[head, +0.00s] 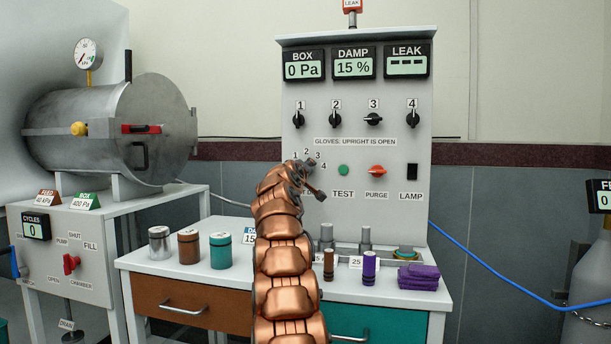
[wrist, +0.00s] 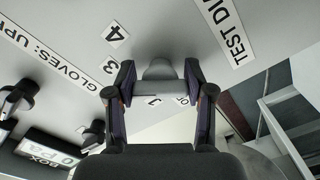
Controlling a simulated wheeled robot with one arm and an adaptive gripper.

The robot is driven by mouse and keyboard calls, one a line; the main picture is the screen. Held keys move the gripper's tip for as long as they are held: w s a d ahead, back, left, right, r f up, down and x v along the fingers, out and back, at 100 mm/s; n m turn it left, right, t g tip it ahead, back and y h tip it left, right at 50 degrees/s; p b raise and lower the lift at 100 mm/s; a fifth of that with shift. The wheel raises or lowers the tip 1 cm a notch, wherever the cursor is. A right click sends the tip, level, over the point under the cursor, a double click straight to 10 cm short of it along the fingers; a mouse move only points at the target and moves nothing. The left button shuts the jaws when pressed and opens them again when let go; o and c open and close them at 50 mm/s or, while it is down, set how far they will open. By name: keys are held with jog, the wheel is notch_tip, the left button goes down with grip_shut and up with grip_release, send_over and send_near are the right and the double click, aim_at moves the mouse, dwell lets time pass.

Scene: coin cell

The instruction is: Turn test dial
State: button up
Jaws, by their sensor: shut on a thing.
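The test dial (wrist: 160,72) is a grey knob on the grey panel, in the wrist view between my fingertips. My gripper (wrist: 159,88) is shut on it, one finger on each side. The TEST DIAL label (wrist: 233,38) is partly cut off at the picture's edge. In the head view my gripper (head: 308,184) is against the panel (head: 350,225), below the number labels, and hides the dial. I cannot tell which number the dial points at.
Black numbered knobs (head: 336,119) sit above the dial. Canisters (head: 220,251) and purple cloths (head: 418,277) stand on the bench below. The displays read 0 Pa and 15 %.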

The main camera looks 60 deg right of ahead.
jog(key=shift+f+m, duration=0.1)
jog(key=shift+m, duration=0.2)
jog(key=o, duration=1.2)
jog(key=shift+s+a, duration=0.1)
jog(key=shift+a, duration=0.05)
jog(key=shift+s+a+r, duration=0.15)
jog(key=shift+a+r, duration=0.05)
jog(key=shift+a, duration=0.15)
jog(key=shift+v, duration=5.45)
